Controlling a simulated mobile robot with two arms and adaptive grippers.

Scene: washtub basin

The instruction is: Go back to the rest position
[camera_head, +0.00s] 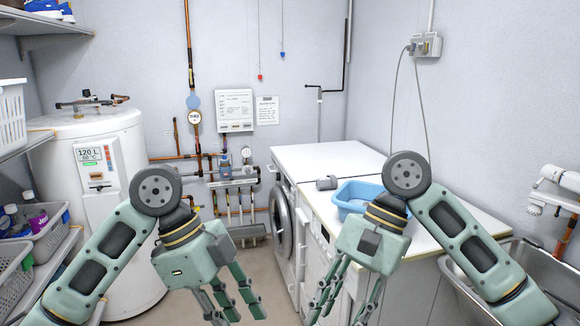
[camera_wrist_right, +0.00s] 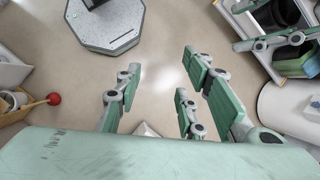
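My left gripper (camera_head: 236,312) hangs down at the lower middle left of the head view, in front of the floor and apart from the furniture. Its fingers are spread and nothing shows between them. My right gripper (camera_head: 340,312) hangs down in front of the white counter and machines, fingers apart. In the right wrist view, the right gripper (camera_wrist_right: 162,68) has its green-padded fingers spread, with only bare floor between them. A blue basin (camera_head: 352,207) rests on the white worktop (camera_head: 325,156), partly hidden behind my right arm.
A white water heater (camera_head: 130,220) stands at left, beside shelves with grey baskets (camera_head: 45,240). A front-loading washing machine (camera_head: 283,215) is in the middle and a metal sink (camera_head: 540,270) at right. A grey cylindrical object (camera_head: 327,183) lies near the basin. Floor is free between heater and washer.

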